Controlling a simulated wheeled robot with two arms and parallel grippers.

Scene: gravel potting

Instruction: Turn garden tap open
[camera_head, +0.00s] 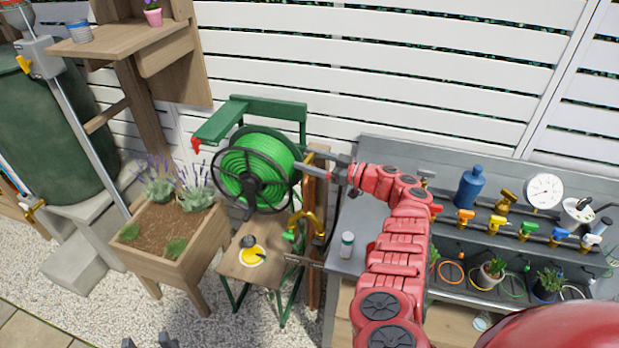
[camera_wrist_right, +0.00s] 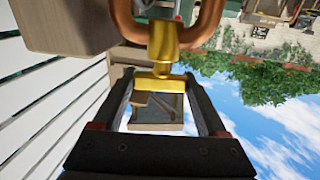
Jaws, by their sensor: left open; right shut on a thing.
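The garden tap stands on a wooden post (camera_head: 316,240) beside the hose reel. Its brass lever (camera_head: 308,159) shows at the top of the post in the head view. My right gripper (camera_head: 308,168) reaches it from the right and is shut on the brass lever. In the right wrist view the brass piece (camera_wrist_right: 158,83) sits between the fingers (camera_wrist_right: 160,105), below a copper-coloured curved pipe (camera_wrist_right: 165,28). Whether water runs cannot be seen. My left gripper (camera_head: 148,342) is open and empty at the bottom edge, only its dark fingertips showing.
A green hose reel (camera_head: 257,168) stands just left of the post. A folding stool (camera_head: 240,272) and a wooden planter (camera_head: 165,240) are in front. A grey bench (camera_head: 350,262) with several small coloured taps lies right, partly behind my right arm. Gravel lies at lower left.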

